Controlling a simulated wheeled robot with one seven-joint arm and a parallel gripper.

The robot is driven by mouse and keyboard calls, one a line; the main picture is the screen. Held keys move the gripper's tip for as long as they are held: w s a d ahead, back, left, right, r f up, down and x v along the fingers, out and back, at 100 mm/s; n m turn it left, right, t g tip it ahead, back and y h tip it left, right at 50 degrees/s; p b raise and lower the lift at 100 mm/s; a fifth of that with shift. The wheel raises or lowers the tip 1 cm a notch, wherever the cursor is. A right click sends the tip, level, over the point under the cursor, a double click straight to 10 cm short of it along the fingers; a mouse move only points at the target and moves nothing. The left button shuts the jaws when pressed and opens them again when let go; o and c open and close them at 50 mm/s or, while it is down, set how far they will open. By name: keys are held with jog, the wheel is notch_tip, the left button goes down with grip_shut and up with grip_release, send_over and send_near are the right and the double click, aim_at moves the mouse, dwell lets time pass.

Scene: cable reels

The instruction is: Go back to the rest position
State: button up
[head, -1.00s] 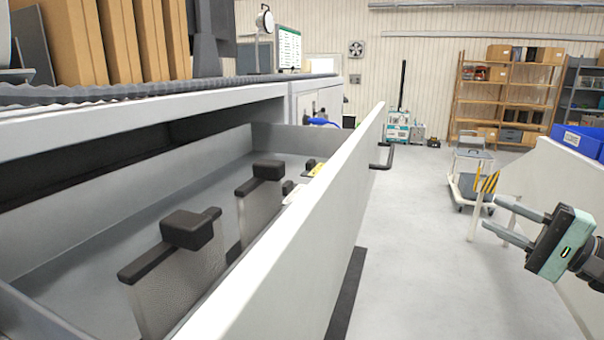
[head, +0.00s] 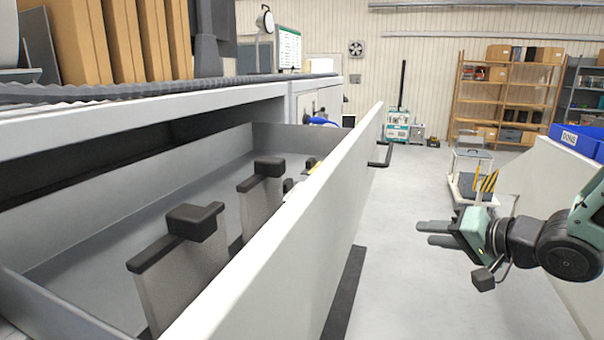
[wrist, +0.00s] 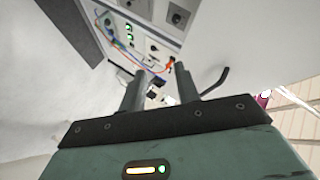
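My gripper (head: 428,233) is at the right of the head view, over the floor to the right of the open drawer (head: 290,240). Its two fingers point left toward the drawer front and are apart from it. In the wrist view the two fingers (wrist: 168,95) stand apart with nothing between them. The drawer is pulled out and holds two grey panels with black tops, a nearer one (head: 180,262) and a farther one (head: 262,205). Small yellow and white items lie near the far panel, partly hidden by the drawer front.
The drawer's black handle (head: 382,158) juts out toward the aisle. A white panel (head: 540,175) with blue bins (head: 577,140) stands behind my arm on the right. A trolley (head: 470,178) stands farther back. The grey floor between the drawer and my arm is clear.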

jog(key=s+a+f+n+g+h, duration=0.1)
jog(key=s+a+n+g+h, duration=0.1)
jog(key=s, duration=0.7)
jog(key=s+a+f+n+g+h, duration=0.1)
jog(key=s+a+n+g+h, duration=0.1)
jog(key=s+a+n+g, duration=0.3)
jog(key=s+a+f+n+g+h, duration=0.1)
jog(key=s+a+n+g, duration=0.3)
jog(key=s, duration=0.9)
jog(key=shift+s+f+n+h, duration=0.3)
jog(key=shift+s+h, duration=0.05)
jog(key=shift+h, duration=0.55)
